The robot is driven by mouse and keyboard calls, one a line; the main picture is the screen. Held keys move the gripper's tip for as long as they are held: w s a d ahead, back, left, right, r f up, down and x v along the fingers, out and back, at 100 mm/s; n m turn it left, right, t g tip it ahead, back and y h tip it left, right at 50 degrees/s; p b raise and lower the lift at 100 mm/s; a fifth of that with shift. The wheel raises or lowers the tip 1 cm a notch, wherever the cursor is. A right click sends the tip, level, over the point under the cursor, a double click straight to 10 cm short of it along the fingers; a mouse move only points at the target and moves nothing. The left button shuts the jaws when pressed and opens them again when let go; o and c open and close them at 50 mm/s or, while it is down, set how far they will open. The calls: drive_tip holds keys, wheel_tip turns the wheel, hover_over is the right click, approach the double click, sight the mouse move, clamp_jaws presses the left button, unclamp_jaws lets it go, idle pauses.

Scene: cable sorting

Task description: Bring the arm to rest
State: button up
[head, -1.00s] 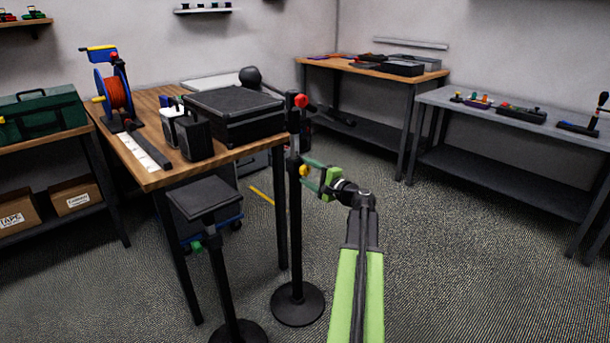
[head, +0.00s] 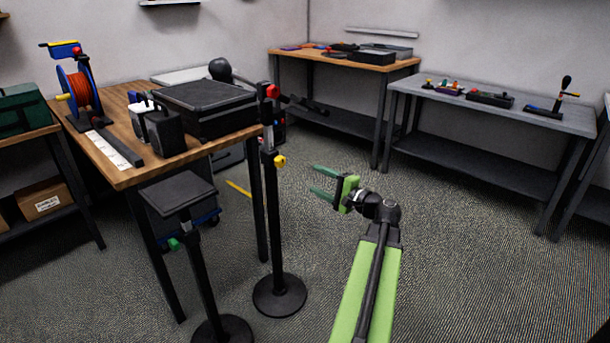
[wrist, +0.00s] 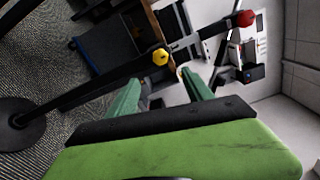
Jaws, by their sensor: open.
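My gripper (head: 321,181) is green, open and empty, held in the air at the end of my extended green arm in the head view. Its fingers point left toward a black stand (head: 270,200) with a red knob on top and a yellow knob partway up. A gap of floor shows between the fingertips and the stand in the head view. In the wrist view the open fingers (wrist: 160,95) reach toward the same stand's post (wrist: 95,88), which crosses the picture diagonally with nothing between the fingers touching it that I can make out.
A wooden workbench (head: 133,174) at left holds a cable reel (head: 78,88), a black case (head: 205,108) and speakers. A second stand (head: 178,195) with a flat top is in front. A grey bench (head: 500,115) stands at right. The floor (head: 480,270) at right is clear.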

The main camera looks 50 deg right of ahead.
drive_tip(key=shift+s, duration=0.55)
drive_tip(key=w+a+f+n+g+y, duration=0.2)
drive_tip(key=w+a+f+n+g, duration=0.25)
drive_tip(key=a, duration=0.55)
drive_tip(key=w+a+f+n+g+y, duration=0.25)
drive_tip(key=w+a+f, duration=0.35)
drive_tip(key=a, duration=0.5)
drive_tip(key=w+a+f+n+g+y, duration=0.35)
drive_tip(key=w+a, duration=0.25)
drive_tip(key=a, duration=0.4)
drive_tip(key=s+a+f+n+g+h, duration=0.25)
drive_tip(key=a+f+n+g, duration=0.2)
drive_tip(key=a, duration=0.75)
drive_tip(key=s+a+f+n+g+h, duration=0.2)
drive_tip(key=a+f+n+g+h, duration=0.25)
drive_tip(key=a, duration=0.75)
wheel_tip(320, 180, up, 32)
drive_tip(key=n+t+p, duration=0.1)
drive_tip(key=p, duration=3.1)
drive_tip(key=shift+p, duration=0.4)
